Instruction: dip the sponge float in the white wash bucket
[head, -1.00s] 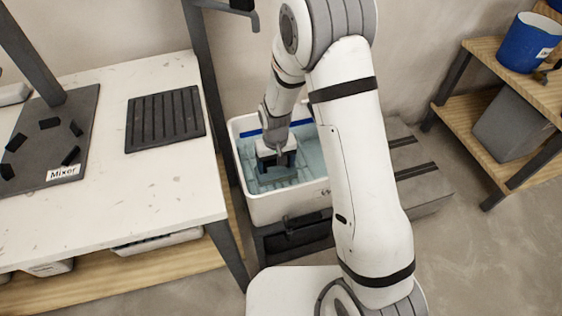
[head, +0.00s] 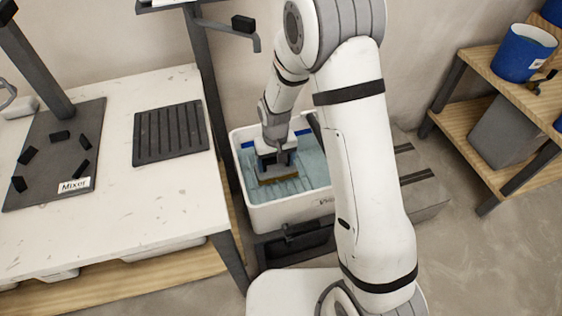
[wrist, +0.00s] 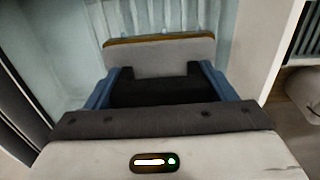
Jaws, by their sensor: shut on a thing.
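The white wash bucket (head: 285,211) is a rectangular tub of pale blue water with a ribbed rack inside. My gripper (head: 277,160) points down inside the bucket's outline, and its blue fingers are shut on the sponge float (head: 279,180). The float shows a pale body and a yellow-brown sponge edge, over the left part of the water. In the wrist view the float (wrist: 160,57) sits across my gripper (wrist: 158,76), with water beyond it. Its handle is mostly hidden between the fingers. I cannot tell whether the sponge touches the water.
A white worktable (head: 130,215) on the left holds a black ribbed mat (head: 170,133) and a dark plate labelled Mixer (head: 75,185). A wooden shelf (head: 470,115) on the right holds a blue bucket (head: 522,50) and a grey bin (head: 508,132). Open floor lies at lower right.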

